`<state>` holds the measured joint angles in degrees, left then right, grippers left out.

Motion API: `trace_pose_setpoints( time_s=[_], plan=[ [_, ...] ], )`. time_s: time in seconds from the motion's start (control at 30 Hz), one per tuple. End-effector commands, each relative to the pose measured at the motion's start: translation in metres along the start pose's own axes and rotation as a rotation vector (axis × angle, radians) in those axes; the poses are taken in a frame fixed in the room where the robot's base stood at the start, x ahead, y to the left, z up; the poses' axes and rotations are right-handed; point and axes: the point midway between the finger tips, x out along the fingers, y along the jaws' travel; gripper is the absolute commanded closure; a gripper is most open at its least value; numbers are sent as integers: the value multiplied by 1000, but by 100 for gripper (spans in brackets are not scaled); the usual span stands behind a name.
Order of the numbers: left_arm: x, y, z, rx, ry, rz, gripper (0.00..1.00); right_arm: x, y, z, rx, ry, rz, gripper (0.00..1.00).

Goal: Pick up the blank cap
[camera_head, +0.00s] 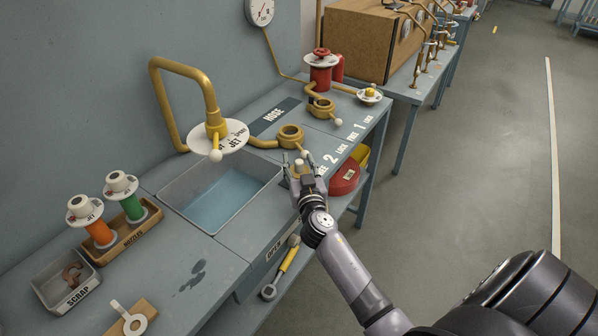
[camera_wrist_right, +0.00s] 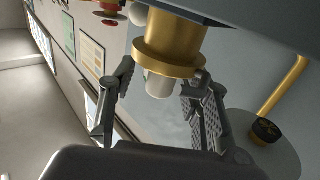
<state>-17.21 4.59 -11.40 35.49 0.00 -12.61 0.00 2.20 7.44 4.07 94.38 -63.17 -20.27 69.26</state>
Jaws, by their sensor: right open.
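My right gripper (camera_head: 303,172) is open at the front edge of the bench, just in front of the brass ring fitting (camera_head: 290,135) with its white-balled lever. A small brass-coloured piece (camera_head: 298,168) shows at its fingers. In the right wrist view a flanged brass piece (camera_wrist_right: 168,58) with a pale rounded end (camera_wrist_right: 158,84) lies between the spread fingers of the right gripper (camera_wrist_right: 157,100). I cannot tell whether this is the blank cap, or whether a finger touches it. No other part is clearly a blank cap. My left gripper is not in view.
A sunken basin (camera_head: 222,196) lies left of the gripper, below the bent brass pipe (camera_head: 185,68). A nozzle tray (camera_head: 126,240) and scrap bin (camera_head: 66,292) stand at left. A red and yellow item (camera_head: 345,178) sits below the bench edge. The floor at right is clear.

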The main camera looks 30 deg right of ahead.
Motion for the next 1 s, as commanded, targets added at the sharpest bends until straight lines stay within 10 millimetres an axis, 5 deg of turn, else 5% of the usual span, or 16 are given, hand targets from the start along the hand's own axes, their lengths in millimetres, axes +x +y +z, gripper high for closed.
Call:
trace_pose_setpoints(
  time_s=[0.2, 0.87, 1.0],
  plan=[
    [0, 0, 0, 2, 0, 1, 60, 0, 0, 1, 0, -1, -1, 56],
    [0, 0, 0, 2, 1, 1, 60, 0, 0, 1, 0, -1, -1, 100],
    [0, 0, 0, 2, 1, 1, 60, 0, 0, 1, 0, -1, -1, 100]
  ],
)
